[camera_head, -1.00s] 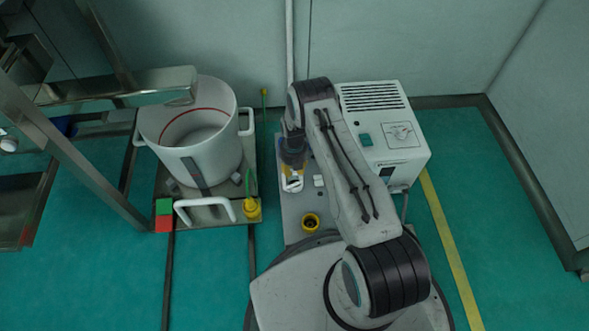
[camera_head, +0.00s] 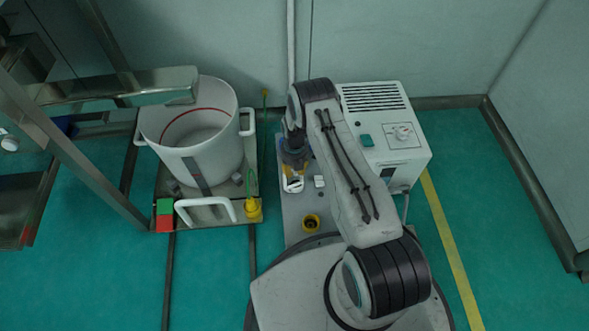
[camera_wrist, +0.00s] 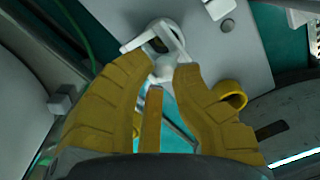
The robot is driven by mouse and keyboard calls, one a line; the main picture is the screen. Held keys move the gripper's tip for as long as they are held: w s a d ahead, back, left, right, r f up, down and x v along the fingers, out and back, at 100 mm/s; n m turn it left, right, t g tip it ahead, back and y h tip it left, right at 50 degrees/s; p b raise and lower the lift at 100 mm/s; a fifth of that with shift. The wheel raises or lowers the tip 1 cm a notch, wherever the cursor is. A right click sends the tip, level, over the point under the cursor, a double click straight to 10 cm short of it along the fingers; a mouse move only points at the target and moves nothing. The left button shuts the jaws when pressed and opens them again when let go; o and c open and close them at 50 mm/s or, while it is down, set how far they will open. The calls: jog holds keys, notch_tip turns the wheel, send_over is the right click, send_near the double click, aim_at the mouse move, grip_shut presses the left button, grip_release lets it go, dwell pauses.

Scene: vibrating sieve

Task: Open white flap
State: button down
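In the wrist view the white piece (camera_wrist: 127,46) has bar-like arms around a dark round opening, with a rounded white end between my fingertips. My gripper (camera_head: 291,172) points down at it from above. In the wrist view my yellow gripper (camera_wrist: 166,66) has its fingertips on either side of the rounded white end, with a narrow gap. Whether they press on it is unclear.
The white control box (camera_head: 388,151) with a vent and dial stands right of the piece. A large white bucket (camera_head: 211,150) and white handle (camera_head: 181,212) stand left.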

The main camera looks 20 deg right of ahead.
jog(key=c, duration=1.3)
grip_release()
jog(key=shift+a+f, duration=0.4)
jog(key=shift+a, duration=0.05)
jog(key=shift+o, duration=1.3)
jog(key=shift+w+r, duration=0.1)
jog(key=shift+d, duration=0.1)
jog(key=shift+d+r, duration=0.1)
jog(key=shift+d, duration=0.05)
jog(key=shift+r, duration=0.2)
jog(key=a+r+p, duration=0.3)
jog(key=r+p, duration=0.1)
jog(key=r, duration=0.3)
jog(key=shift+w+a, duration=0.3)
jog(key=shift+w, duration=0.05)
jog(key=shift+r, duration=0.1)
notch_tip(320, 180, up, 12)
jog(key=shift+b, duration=0.3)
